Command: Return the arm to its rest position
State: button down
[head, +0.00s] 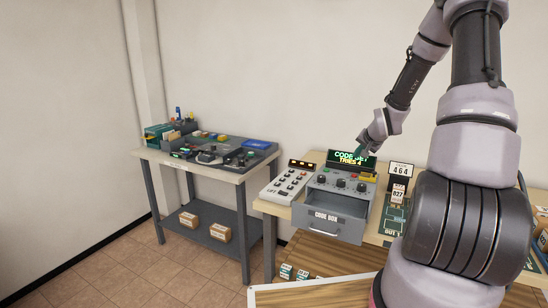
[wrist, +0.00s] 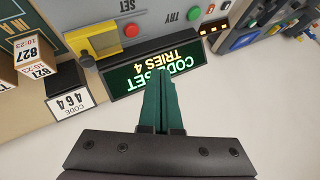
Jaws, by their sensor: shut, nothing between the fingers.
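My arm reaches from the right of the head view across to the code box (head: 338,212), and my gripper (head: 361,152) is at the top of the box, in front of its display. In the wrist view my gripper (wrist: 161,85) has its green fingers together with nothing between them. The fingertips overlap the lower edge of the lit display (wrist: 152,68) in the picture; I cannot tell whether they touch it. The display reads "CODE SET" and "TRIES 4". The box's drawer (head: 325,222) appears pulled partly out.
A grey keypad panel (head: 287,186) stands left of the code box. A card reading 464 (head: 400,169) stands to its right, near small boxes marked 827 (wrist: 30,54). A second table (head: 197,168) with tools and two cartons below stands at the left. Open floor lies at the front left.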

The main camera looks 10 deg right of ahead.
jog(key=s+a+r+n, duration=0.1)
jog(key=s+a+r, duration=0.2)
jog(key=s+r, duration=0.3)
jog(key=s+a+r+n+g+h, duration=0.1)
jog(key=s+a+r, duration=0.25)
jog(key=r, duration=0.35)
jog(key=s+a+r+n, duration=0.1)
jog(key=s+a+r, duration=0.2)
jog(key=s+r, duration=0.35)
jog(key=s+a+r+y, duration=0.1)
jog(key=s+a+r, duration=0.2)
jog(key=s, duration=0.6)
jog(key=s+a+r+n+g+y, duration=0.1)
jog(key=s+a+r, duration=0.3)
jog(key=s, duration=0.6)
jog(key=shift+s+a+r+y, duration=0.2)
jog(key=shift+a+y, duration=0.3)
jog(key=shift+a, duration=0.2)
